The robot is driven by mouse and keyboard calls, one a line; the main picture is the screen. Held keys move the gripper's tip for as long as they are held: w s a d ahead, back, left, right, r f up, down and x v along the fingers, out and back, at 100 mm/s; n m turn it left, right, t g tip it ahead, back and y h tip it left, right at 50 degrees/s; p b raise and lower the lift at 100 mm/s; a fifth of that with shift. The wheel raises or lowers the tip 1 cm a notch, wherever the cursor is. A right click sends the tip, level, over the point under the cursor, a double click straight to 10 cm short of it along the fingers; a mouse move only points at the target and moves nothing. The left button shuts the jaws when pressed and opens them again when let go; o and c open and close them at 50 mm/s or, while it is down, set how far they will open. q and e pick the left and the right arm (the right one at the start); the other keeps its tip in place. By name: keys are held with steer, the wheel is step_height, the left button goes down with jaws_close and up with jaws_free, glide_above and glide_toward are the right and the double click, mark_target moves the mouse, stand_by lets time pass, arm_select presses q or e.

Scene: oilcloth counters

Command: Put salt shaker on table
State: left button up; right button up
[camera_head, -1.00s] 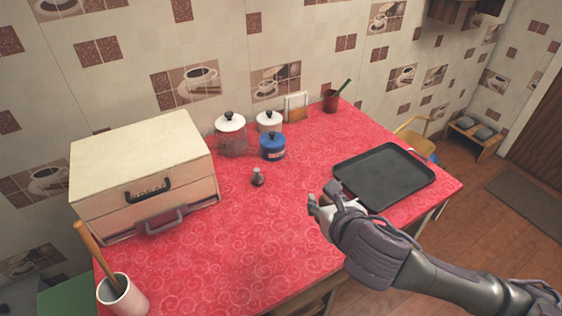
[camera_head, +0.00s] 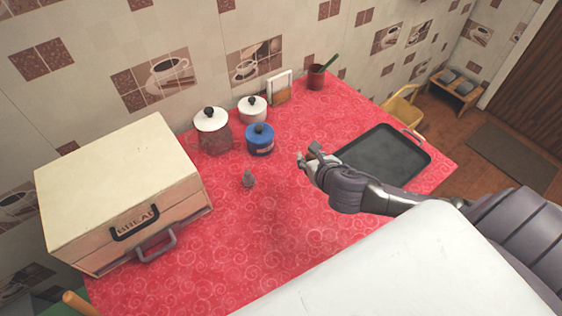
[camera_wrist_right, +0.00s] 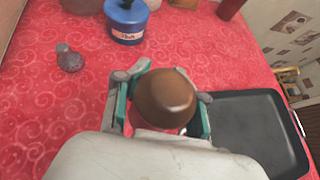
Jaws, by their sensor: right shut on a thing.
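My right gripper (camera_head: 308,160) is above the red table (camera_head: 215,260), left of the black tray. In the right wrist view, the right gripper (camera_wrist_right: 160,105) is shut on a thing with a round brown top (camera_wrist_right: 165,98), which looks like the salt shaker. Its lower part is mostly hidden, so I cannot tell whether it touches the cloth. My left gripper is not in view.
A blue jar (camera_head: 260,140), two white-lidded jars (camera_head: 212,132) (camera_head: 252,110), a napkin holder (camera_head: 280,88) and a red cup (camera_head: 316,76) line the back. A bread box (camera_head: 120,190) stands left, a black tray (camera_head: 385,158) right. Cloth in front of the small shaker is clear.

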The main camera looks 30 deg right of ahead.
steer(key=w+a+f, duration=0.1)
steer(key=w+f, duration=0.2)
steer(key=w, duration=0.2)
glide_above(279, 164)
steer(key=s, duration=0.1)
steer(key=f, duration=0.3)
steer(key=shift+d+f, duration=0.1)
steer(key=shift+d, duration=0.15)
steer(key=shift+w+a+f, duration=0.15)
steer(key=shift+w+f, duration=0.2)
steer(key=shift+w, duration=0.15)
step_height(279, 164, down, 3)
steer(key=shift+f+b, duration=0.2)
steer(key=shift+b, duration=0.1)
steer(key=shift+f, duration=0.25)
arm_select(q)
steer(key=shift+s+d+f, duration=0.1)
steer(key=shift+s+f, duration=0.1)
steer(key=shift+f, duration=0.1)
arm_select(e)
steer(key=shift+f, duration=0.15)
steer(key=o, duration=1.2)
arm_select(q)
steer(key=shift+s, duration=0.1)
arm_select(e)
steer(key=shift+o, duration=0.2)
